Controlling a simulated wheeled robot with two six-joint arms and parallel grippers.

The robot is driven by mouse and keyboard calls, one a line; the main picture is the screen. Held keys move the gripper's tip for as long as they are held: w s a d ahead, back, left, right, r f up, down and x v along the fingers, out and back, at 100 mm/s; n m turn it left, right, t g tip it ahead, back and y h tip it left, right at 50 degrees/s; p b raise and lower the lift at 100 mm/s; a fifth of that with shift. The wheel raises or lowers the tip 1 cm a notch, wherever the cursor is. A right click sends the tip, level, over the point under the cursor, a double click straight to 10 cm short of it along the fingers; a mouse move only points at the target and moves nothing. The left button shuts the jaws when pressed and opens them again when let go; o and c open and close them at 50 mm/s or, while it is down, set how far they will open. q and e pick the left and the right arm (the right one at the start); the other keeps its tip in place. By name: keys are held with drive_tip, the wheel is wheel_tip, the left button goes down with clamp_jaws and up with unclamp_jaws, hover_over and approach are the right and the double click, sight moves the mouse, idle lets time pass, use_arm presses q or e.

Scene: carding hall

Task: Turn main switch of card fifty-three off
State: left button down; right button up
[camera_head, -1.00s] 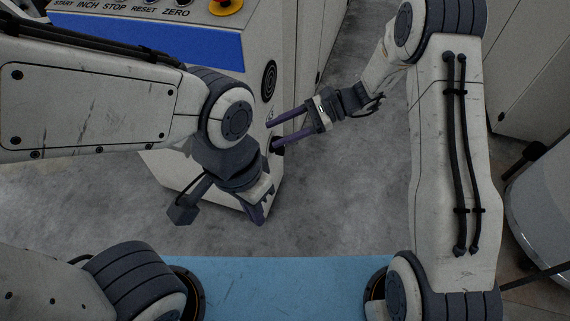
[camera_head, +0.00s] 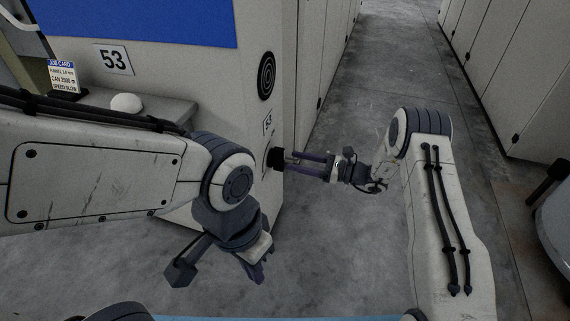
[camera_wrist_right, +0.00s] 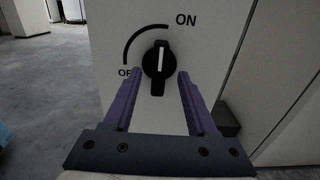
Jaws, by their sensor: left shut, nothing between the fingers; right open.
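The main switch is a black rotary knob (camera_wrist_right: 157,62) on the pale side panel of card fifty-three. In the right wrist view its white mark points up, to the ON end of the printed arc; OFF is at the left. In the head view the knob (camera_head: 275,158) is partly visible at the cabinet's edge. My right gripper (camera_wrist_right: 160,74) is open, one purple finger on each side of the knob in the picture; I cannot tell whether they touch it. It also shows in the head view (camera_head: 291,160). My left gripper (camera_head: 257,274) is shut and empty, low before the cabinet.
A clear grey aisle (camera_head: 385,75) runs between the cabinets. A pale can (camera_head: 553,215) stands at right.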

sight(284, 158)
use_arm(q)
drive_tip(key=shift+f+b, duration=0.65)
drive_tip(key=shift+f, duration=0.3)
use_arm(e)
drive_tip(key=shift+x, duration=2.15)
clamp_jaws()
